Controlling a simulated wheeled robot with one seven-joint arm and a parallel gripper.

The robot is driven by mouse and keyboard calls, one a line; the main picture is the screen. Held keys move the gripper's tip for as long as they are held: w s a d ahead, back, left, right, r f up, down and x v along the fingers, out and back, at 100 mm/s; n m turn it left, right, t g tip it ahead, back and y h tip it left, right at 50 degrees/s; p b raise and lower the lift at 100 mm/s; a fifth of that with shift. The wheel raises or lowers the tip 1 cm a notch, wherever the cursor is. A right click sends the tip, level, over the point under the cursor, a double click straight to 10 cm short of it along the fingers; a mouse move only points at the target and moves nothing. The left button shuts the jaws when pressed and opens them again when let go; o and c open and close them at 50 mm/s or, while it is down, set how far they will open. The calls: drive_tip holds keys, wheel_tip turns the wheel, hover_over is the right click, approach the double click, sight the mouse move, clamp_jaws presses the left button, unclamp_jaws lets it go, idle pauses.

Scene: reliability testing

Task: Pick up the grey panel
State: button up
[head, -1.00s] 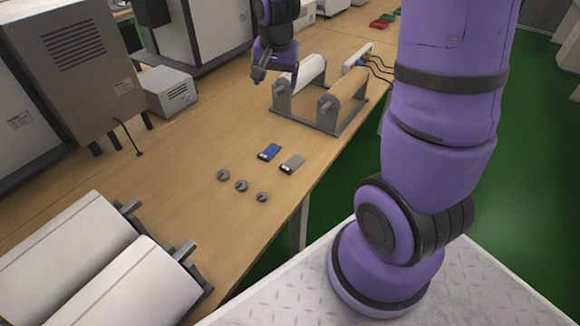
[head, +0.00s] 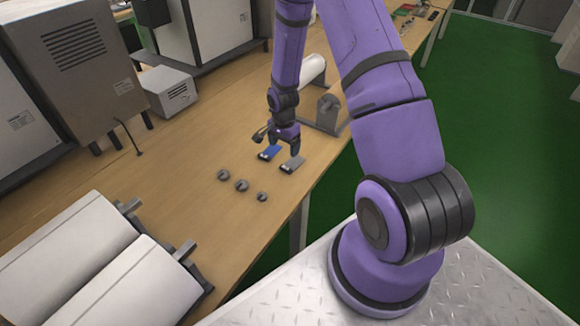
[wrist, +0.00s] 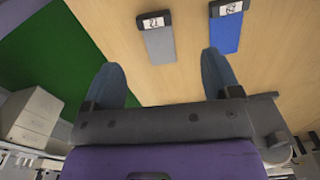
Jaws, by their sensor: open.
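The grey panel (head: 292,164) lies flat on the wooden table next to a blue panel (head: 269,153). In the wrist view the grey panel (wrist: 159,44) has a white label at its top end and lies ahead of the gap between my fingers. The blue panel (wrist: 226,32) lies to its right, beyond the right finger. My gripper (head: 285,148) is above the table close to both panels. In the wrist view my gripper (wrist: 163,75) is open, with nothing between its fingers.
Several small round grey parts (head: 241,186) lie left of the panels. A roller stand (head: 329,112) is behind my arm. White rollers (head: 65,245) lie at the front left, and a small white box (head: 165,91) stands farther back. The table's right edge is close to the panels.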

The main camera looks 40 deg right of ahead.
hover_over(287, 165)
drive_tip(key=s+a, duration=0.1)
drive_tip(key=a, duration=0.1)
wheel_tip(287, 165, down, 4)
drive_tip(key=shift+d+f, duration=0.15)
drive_tip(key=shift+f, duration=0.05)
drive_tip(key=f, duration=0.4)
drive_tip(key=shift+s+d, duration=0.25)
drive_tip(key=shift+s, duration=0.1)
drive_tip(key=shift+f, duration=0.6)
drive_tip(key=c, duration=1)
